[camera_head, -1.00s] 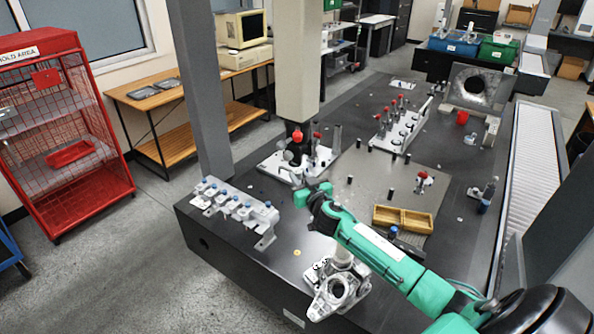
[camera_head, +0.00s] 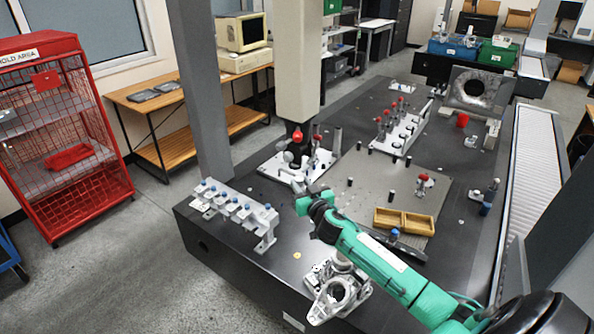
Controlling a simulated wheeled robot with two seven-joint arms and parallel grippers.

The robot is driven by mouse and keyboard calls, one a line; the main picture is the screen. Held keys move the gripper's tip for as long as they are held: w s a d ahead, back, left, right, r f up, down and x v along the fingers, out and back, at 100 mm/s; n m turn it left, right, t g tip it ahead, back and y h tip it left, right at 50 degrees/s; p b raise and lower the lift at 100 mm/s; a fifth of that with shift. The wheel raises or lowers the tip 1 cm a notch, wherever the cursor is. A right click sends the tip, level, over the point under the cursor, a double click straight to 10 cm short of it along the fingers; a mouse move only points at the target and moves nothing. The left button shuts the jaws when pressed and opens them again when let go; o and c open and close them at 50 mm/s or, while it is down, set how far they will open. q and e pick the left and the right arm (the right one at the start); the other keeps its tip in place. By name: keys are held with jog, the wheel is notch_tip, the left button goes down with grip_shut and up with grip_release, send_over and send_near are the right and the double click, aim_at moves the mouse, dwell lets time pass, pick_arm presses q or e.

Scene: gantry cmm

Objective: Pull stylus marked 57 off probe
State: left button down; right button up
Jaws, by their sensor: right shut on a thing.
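The white gantry column (camera_head: 297,60) carries the probe, with a red ball-shaped part (camera_head: 297,136) at its lower end, above a white plate on the black table. My right gripper (camera_head: 300,193) is in front of and below the probe, near the plate's front edge. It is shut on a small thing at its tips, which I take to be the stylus. The held thing is too small and covered to make out, and no number 57 can be read. My left gripper is out of view.
A white rack with blue-topped pieces (camera_head: 236,212) stands left of my right gripper. A metal casting (camera_head: 338,292) is below my forearm. A wooden tray (camera_head: 404,220) and a rack of red-topped pieces (camera_head: 403,130) lie right. A grey pillar (camera_head: 203,90) rises behind the blue-topped rack.

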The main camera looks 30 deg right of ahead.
jog(key=s, duration=0.7)
jog(key=shift+a+p, duration=0.35)
jog(key=shift+a, duration=0.1)
